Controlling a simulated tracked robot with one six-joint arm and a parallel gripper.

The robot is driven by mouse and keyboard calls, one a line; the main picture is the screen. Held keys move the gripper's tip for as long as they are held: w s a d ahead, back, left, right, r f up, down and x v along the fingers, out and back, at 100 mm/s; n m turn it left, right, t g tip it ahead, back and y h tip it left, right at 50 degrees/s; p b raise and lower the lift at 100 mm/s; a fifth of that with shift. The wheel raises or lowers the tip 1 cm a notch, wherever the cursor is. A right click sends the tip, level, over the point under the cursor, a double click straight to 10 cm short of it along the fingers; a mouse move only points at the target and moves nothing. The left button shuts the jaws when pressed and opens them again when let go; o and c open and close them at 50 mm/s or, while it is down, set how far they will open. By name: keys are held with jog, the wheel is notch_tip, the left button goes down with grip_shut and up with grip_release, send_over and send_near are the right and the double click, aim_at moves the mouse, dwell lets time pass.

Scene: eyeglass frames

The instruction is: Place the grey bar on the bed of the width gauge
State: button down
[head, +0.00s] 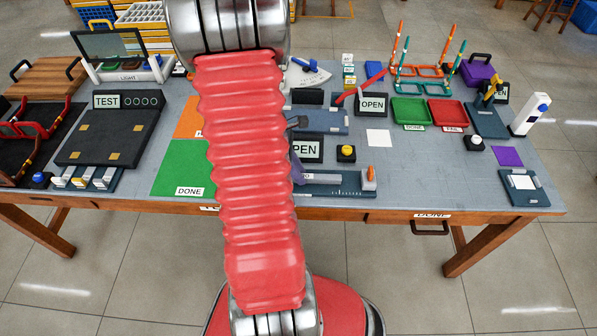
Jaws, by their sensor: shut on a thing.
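A low dark blue device with a ruled scale along its front and an orange-topped slider at its right end, which looks like the width gauge (335,188), lies at the table's front edge, right of my arm. Its left end is hidden behind my red arm. My gripper is hidden behind my arm, which fills the middle of the picture. A small dark part and a purple-blue sliver show at the arm's right edge, but I cannot tell what they belong to.
An OPEN sign (308,149) and a yellow button on a black box (346,153) stand behind the gauge. A green DONE mat (183,167) lies left of my arm. Green (409,111) and red (449,114) trays lie at the back right. The table's front right is mostly clear.

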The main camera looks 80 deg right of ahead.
jog(key=c, duration=1.6)
grip_release()
jog(key=shift+o, duration=0.2)
jog(key=v, duration=1.3)
jog(key=shift+w+r, duration=0.15)
jog(key=shift+r, duration=0.2)
